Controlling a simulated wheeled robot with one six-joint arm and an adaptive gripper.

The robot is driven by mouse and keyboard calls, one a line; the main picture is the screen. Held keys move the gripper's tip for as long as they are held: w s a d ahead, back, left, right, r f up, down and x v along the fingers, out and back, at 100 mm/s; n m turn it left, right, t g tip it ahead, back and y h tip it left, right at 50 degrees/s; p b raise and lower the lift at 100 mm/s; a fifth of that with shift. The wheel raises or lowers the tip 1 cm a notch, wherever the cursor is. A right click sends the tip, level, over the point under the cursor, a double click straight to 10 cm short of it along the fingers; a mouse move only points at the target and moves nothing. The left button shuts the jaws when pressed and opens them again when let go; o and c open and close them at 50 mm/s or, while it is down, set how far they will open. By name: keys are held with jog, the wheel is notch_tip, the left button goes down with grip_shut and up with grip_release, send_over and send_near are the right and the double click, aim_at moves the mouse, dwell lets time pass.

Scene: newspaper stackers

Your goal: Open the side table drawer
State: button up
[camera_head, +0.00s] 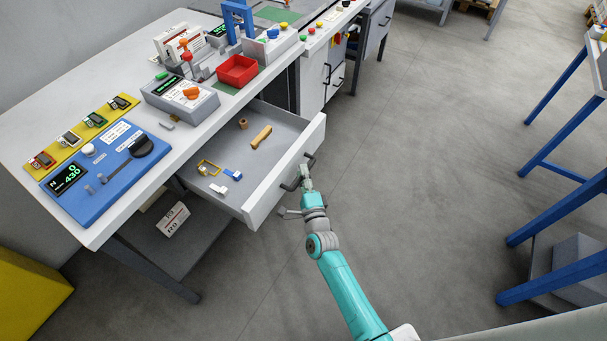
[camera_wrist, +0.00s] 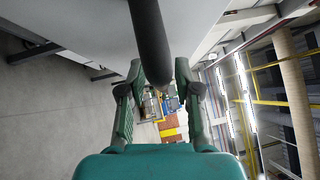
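The side table drawer (camera_head: 275,187) is pulled well out from under the white worktop, and its inside shows. Its white front panel (camera_head: 287,172) carries a dark bar handle (camera_head: 291,185). My gripper (camera_head: 305,176) is at this handle, just outside the front panel. In the wrist view, the dark handle bar (camera_wrist: 149,40) runs down between the two fingertips of my gripper (camera_wrist: 159,70). The fingers stand apart, with a gap showing on the right of the bar. The exact contact with the bar is hard to see.
Inside the drawer lie a wooden block (camera_head: 261,137), a yellow frame piece (camera_head: 208,167) and small blue-white parts (camera_head: 232,175). The worktop (camera_head: 75,115) holds a blue panel, a grey device and a red tray (camera_head: 237,70). A blue-legged table (camera_head: 560,168) stands right. Floor between is clear.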

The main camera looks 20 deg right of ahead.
dwell(0.3)
jog(key=v, duration=1.2)
jog(key=shift+r, duration=0.1)
jog(key=s+r+n+g+y, duration=0.25)
jog(key=s+n, duration=0.85)
jog(key=s, duration=1)
jog(key=s+a+r+n+g, duration=0.1)
jog(key=s+r+n+g, duration=0.1)
jog(key=s+r+n, duration=0.8)
jog(key=s+r+y, duration=0.1)
jog(key=s+r, duration=0.2)
jog(key=s, duration=0.2)
jog(key=shift+s+a, duration=0.25)
jog(key=shift+s, duration=0.05)
